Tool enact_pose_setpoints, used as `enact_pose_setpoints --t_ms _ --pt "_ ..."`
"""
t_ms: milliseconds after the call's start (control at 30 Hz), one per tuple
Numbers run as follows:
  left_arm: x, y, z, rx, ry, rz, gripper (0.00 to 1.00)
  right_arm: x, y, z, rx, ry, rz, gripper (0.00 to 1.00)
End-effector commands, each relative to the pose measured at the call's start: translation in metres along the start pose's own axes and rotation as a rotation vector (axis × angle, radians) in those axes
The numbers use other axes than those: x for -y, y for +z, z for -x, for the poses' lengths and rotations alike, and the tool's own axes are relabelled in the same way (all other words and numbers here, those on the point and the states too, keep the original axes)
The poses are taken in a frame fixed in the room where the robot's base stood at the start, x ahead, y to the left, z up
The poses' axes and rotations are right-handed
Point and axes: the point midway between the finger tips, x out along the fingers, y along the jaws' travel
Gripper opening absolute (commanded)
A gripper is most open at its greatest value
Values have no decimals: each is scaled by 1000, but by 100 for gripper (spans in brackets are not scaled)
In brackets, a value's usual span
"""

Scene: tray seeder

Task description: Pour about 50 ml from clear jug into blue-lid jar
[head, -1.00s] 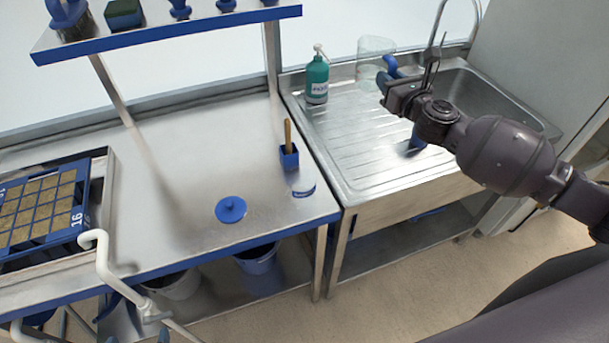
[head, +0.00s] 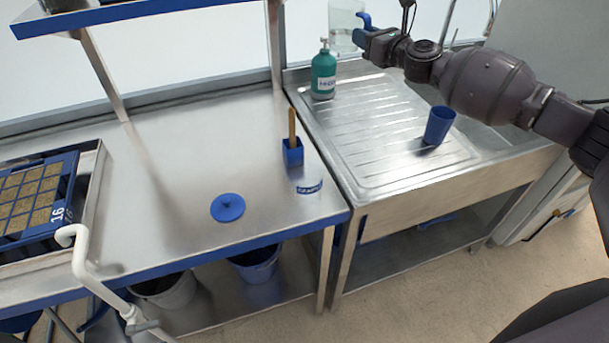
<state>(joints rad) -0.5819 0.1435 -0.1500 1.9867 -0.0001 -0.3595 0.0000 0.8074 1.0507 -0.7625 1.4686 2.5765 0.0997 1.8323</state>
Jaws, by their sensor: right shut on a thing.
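The clear jug (head: 342,27) is at the top of the head view, above the back of the sink's drainboard; its top is near the picture's edge. My right gripper (head: 366,40) is shut on its blue handle (head: 364,20). The jug looks upright, and I cannot tell how much liquid is in it. A small clear jar (head: 307,186) with a blue-lettered label stands at the right front of the steel bench. A round blue lid (head: 228,207) lies flat on the bench to its left. My left gripper is not in view.
A blue holder (head: 292,152) with a wooden-handled tool stands just behind the jar. A green pump bottle (head: 323,76) and a blue cup (head: 438,126) stand on the drainboard (head: 365,140). A seed tray (head: 68,190) is at left, below a shelf (head: 150,12). The mid-bench is clear.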

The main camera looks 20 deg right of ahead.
Motion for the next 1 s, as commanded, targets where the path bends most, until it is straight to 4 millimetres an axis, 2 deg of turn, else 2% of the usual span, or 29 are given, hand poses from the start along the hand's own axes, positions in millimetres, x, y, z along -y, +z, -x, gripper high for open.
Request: enact_pose_setpoints --t_ms 33,200,500,767,1000 --pt "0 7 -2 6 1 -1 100 0 -8 -6 -1 27 -3 0" --pt "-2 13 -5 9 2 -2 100 -4 -19 -19 1 123 -6 0" --pt "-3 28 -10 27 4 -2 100 -10 -42 -33 0 296 -5 0" --pt "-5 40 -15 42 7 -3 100 -16 -66 -37 1 460 -4 0" --pt "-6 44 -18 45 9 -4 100 -22 -88 -32 2 622 -4 0"
